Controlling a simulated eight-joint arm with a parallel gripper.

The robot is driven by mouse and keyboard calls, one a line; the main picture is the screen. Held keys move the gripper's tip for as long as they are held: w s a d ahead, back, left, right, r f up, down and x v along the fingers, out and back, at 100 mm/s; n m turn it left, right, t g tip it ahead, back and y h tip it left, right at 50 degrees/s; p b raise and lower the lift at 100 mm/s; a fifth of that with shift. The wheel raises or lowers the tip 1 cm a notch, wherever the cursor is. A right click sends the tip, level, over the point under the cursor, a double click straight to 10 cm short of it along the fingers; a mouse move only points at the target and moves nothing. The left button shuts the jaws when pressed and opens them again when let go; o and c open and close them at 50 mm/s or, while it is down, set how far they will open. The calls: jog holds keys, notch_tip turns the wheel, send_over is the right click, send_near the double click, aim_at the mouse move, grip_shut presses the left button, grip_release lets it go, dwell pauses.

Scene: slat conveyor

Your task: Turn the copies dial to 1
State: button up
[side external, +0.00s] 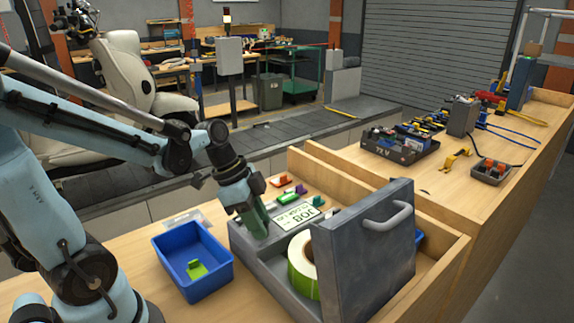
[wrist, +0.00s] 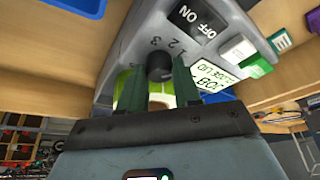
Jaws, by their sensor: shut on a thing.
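The copies dial (wrist: 158,66) is a dark round knob on the grey label machine (wrist: 125,60), beside the printed figures 1, 2 and 3. My gripper (wrist: 159,78) has its green fingers on both sides of the dial, shut on it. I cannot tell clearly which figure the dial points to. In the side view my gripper (side external: 256,222) reaches down to the machine's top and hides the dial. The machine's display (side external: 300,214) shows "JOB" and a line about the lid. The grey lid (side external: 370,250) with its handle stands open.
A green-and-white label roll (side external: 303,268) sits in the open machine. A blue bin (side external: 190,275) with a green piece stands at left. A dark parts tray (side external: 400,148) is further back.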

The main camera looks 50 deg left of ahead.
dwell(0.3)
jog(key=o, duration=1.1)
jog(key=shift+c, duration=0.2)
jog(key=shift+r, duration=0.1)
jog(key=v, duration=1.2)
jog(key=shift+d, duration=0.15)
jog(key=d+f+n+t+y, duration=0.1)
jog(key=f+n, duration=0.1)
jog(key=w+d+f+n+t+y, duration=0.1)
jog(key=d+f+n, duration=0.1)
jog(key=n, duration=0.1)
jog(key=d+f+n+t+y, duration=0.1)
jog(key=d+f+n, duration=0.1)
jog(key=shift+w+n, duration=0.3)
jog(key=shift+n, duration=0.1)
jog(key=shift+w+d+f+n+t, duration=0.2)
jog(key=shift+d+n+t, duration=0.3)
jog(key=shift+n, duration=0.2)
